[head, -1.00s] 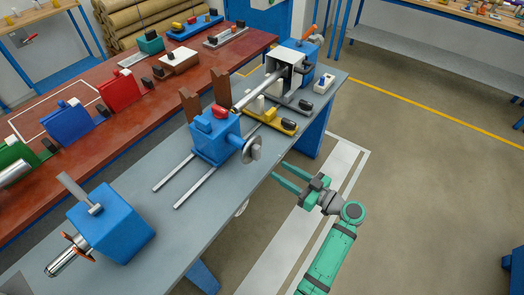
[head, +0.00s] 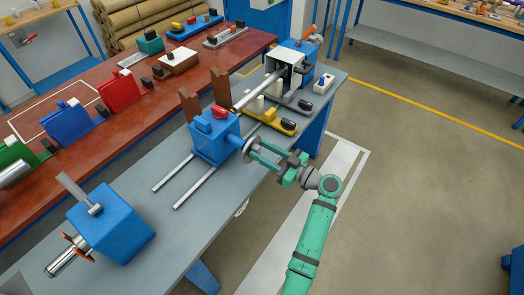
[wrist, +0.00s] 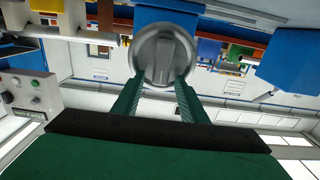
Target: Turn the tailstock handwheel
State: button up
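The tailstock (head: 212,140) is a blue block with a red knob (head: 220,112) on top, standing on two rails. Its grey round handwheel (head: 246,152) faces my gripper (head: 254,150), which partly hides it in the head view. In the wrist view the handwheel (wrist: 164,48) is a grey disc with a raised bar across its middle. My gripper also shows there (wrist: 160,82), its two green fingers apart and reaching the disc's lower edge, one on each side. I cannot tell whether they touch it.
A yellow part (head: 276,122) and a grey lever base sit behind the tailstock on the grey bench (head: 222,222). A blue block (head: 110,222) stands at the near left. The floor right of the bench is open.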

jog(key=shift+w+a, duration=0.15)
jog(key=shift+a, duration=0.05)
grip_shut()
jog(key=f+m, duration=0.1)
jog(key=m, duration=0.5)
jog(key=w+d+m, duration=0.1)
jog(key=m, duration=0.5)
jog(key=w+f+m, duration=0.1)
jog(key=m, duration=0.4)
jog(key=shift+d+f+m, duration=0.3)
jog(key=shift+f+m, duration=0.05)
jog(key=shift+m, duration=0.05)
dwell(0.5)
